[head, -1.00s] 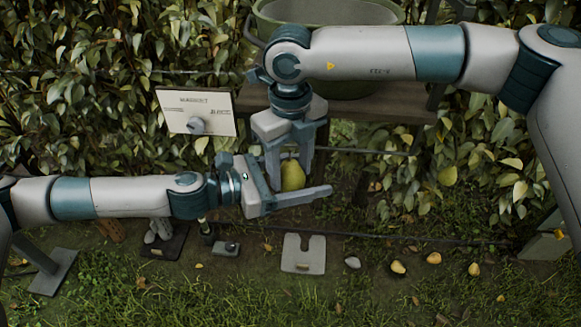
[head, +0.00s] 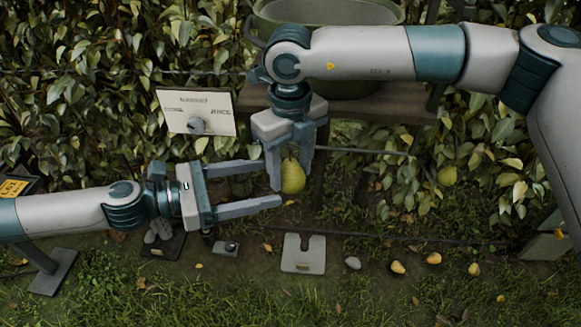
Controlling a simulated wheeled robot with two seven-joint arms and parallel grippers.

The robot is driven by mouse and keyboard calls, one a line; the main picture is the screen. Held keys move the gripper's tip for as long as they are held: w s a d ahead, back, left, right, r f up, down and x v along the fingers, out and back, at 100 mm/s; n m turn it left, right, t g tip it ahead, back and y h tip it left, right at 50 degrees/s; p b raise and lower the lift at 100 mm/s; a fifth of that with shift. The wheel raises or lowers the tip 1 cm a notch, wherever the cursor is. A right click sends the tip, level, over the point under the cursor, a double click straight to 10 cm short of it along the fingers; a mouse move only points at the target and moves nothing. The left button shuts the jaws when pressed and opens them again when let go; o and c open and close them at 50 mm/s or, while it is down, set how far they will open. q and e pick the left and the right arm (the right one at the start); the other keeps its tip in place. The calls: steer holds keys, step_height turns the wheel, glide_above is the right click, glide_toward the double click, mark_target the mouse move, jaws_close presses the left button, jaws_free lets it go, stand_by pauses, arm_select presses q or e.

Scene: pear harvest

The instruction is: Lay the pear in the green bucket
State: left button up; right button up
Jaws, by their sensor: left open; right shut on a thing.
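The yellow-green pear (head: 292,177) hangs between the fingers of my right gripper (head: 291,172), which points down and is shut on it. My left gripper (head: 272,184) is open and empty to the left of the pear, with its fingers pointing right and their tips close to it. The green bucket (head: 392,14) stands on a wooden bench at the top of the head view. My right arm crosses in front of it and hides part of its front.
The wooden bench (head: 405,107) carries the bucket. A white sign panel with a knob (head: 197,112) stands left of my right gripper. Leafy hedge fills the back, with another pear (head: 447,176) at right. A pale notched plate (head: 303,254) and several fallen leaves lie on the grass.

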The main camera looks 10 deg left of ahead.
arm_select(q)
steer(key=shift+s+a+r, duration=0.1)
steer(key=shift+s+a, duration=0.2)
steer(key=shift+a, duration=0.2)
steer(key=shift+w, duration=0.1)
